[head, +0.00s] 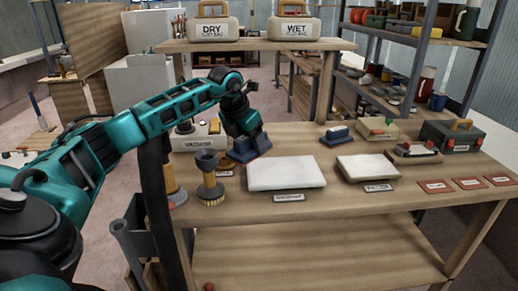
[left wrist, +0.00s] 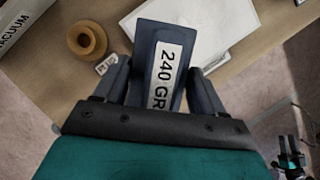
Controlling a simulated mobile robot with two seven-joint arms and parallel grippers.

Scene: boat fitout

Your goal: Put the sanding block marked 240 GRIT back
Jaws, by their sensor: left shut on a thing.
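The dark blue sanding block (head: 254,147) is in my left gripper (head: 246,137), above the workbench behind the near-left white pad. In the left wrist view the block (left wrist: 147,42) lies between both fingers of my left gripper (left wrist: 160,88). Its white label reads "240 GR", and the rest is hidden by the gripper body. My left gripper is shut on the block. From the head view I cannot tell whether the block touches the bench.
White pads (head: 285,174) and (head: 367,168) lie on the bench (head: 330,205). A round brush (head: 210,182) stands left of the block, with a vacuum box (head: 197,137) behind.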

